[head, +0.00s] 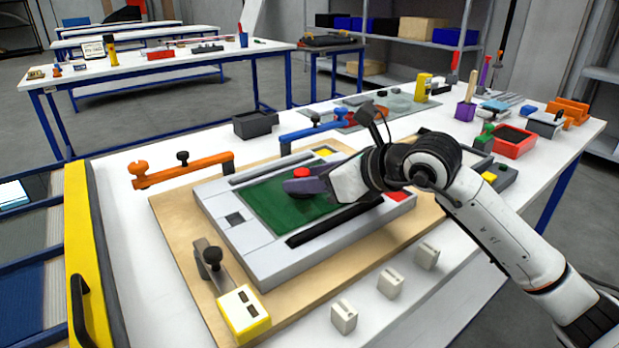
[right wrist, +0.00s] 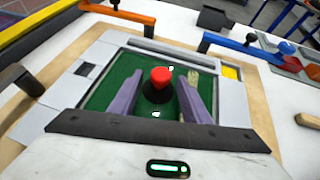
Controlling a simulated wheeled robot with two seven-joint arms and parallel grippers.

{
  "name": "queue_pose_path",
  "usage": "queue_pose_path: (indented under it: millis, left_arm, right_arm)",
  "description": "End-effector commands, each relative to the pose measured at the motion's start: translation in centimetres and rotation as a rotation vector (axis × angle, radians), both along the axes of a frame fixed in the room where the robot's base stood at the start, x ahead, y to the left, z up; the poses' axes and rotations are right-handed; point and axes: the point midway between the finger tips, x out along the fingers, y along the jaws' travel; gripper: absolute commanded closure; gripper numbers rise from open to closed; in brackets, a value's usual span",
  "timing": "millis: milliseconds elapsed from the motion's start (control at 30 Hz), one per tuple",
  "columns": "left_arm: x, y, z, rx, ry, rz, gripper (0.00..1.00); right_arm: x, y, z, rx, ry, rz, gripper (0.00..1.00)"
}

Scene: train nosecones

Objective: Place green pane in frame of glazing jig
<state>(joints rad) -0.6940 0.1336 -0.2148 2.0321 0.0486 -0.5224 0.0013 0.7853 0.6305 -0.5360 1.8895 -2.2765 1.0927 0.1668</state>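The glazing jig's grey frame (head: 290,264) lies on a wooden board, and the green pane (head: 275,205) shows inside its opening. I cannot tell whether it is fully seated. A red knob (head: 303,172) on a black base stands on the green; the right wrist view also shows the red knob (right wrist: 160,76). My right gripper (head: 318,187) is low over the pane. Its two purple fingers (right wrist: 160,88) stand either side of the knob with green visible between, so it is open. It hides part of the pane in the head view. My left gripper is not in view.
An orange clamp (head: 185,172), a blue clamp (head: 312,129) and a black-handled clamp (head: 210,258) surround the jig. Several pale blocks (head: 390,282) stand along the front edge. A black bin (head: 255,124) stands behind; a red bin (head: 513,140) is at right.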

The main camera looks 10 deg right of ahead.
Motion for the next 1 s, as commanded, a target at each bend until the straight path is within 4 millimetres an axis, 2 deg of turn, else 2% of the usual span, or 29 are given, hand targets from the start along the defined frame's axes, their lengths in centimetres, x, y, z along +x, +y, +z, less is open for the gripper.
queue_pose_path:
  millis: [367, 800, 1000]
  left_arm:
    - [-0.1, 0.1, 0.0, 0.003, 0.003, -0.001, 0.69]
    - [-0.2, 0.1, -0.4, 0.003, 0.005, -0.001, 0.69]
    - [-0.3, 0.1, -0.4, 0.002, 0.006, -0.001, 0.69]
  right_arm:
    - [-0.5, -0.4, 0.6, -0.001, -0.002, 0.0, 0.57]
    - [-7.0, -4.7, 4.6, -0.005, -0.003, -0.002, 0.57]
    - [-8.6, -5.7, 5.7, -0.001, 0.0, -0.002, 0.57]
